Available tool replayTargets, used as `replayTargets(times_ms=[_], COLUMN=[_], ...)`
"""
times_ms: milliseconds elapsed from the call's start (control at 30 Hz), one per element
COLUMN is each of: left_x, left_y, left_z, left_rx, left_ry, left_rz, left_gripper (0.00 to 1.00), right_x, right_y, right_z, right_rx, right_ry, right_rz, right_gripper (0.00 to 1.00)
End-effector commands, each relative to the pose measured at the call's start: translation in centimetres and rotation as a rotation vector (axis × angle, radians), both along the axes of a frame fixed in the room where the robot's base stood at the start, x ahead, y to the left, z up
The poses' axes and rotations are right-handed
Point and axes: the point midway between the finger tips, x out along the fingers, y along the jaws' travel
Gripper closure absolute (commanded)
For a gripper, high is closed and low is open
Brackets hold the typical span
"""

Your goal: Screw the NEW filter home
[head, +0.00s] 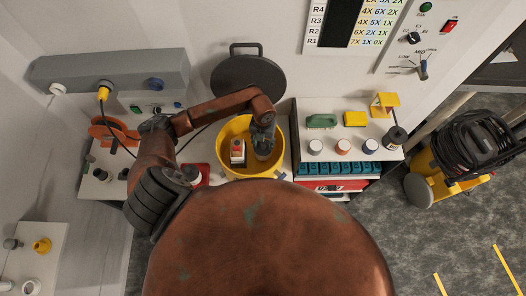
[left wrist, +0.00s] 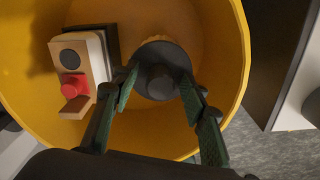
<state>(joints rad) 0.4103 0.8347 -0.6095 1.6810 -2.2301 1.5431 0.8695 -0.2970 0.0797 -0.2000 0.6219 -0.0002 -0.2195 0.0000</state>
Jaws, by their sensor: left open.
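The yellow drum (head: 222,157) stands open at the bench's middle. My left gripper (head: 263,150) reaches down into the drum over this part. My right gripper is not in view.
A pale block with a red knob (left wrist: 72,86) stands in the drum beside the filter, left of my fingers. A round dark lid (head: 247,77) leans behind the drum. A shelf to the right holds several jars (head: 343,146), a green brush (head: 321,121) and a yellow sponge (head: 355,118).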

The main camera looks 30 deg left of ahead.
Motion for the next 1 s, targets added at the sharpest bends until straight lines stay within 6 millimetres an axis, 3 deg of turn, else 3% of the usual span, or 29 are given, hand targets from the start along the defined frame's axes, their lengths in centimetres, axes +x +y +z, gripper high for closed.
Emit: replayTargets(times_ms=[133, 367, 1000], left_x=[0.0, 0.0, -0.1], left_y=[0.0, 0.0, -0.1], left_z=[0.0, 0.2, 0.5], left_rx=[0.0, 0.0, -0.001], left_ry=[-0.001, 0.001, 0.004], left_rz=[0.0, 0.053, 1.08], left_gripper=[0.59, 0.59, 0.59], right_x=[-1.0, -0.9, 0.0], right_y=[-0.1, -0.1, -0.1], right_z=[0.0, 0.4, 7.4], right_rx=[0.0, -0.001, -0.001], right_ry=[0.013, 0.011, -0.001], right_rz=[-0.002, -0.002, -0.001], right_gripper=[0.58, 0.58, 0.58])
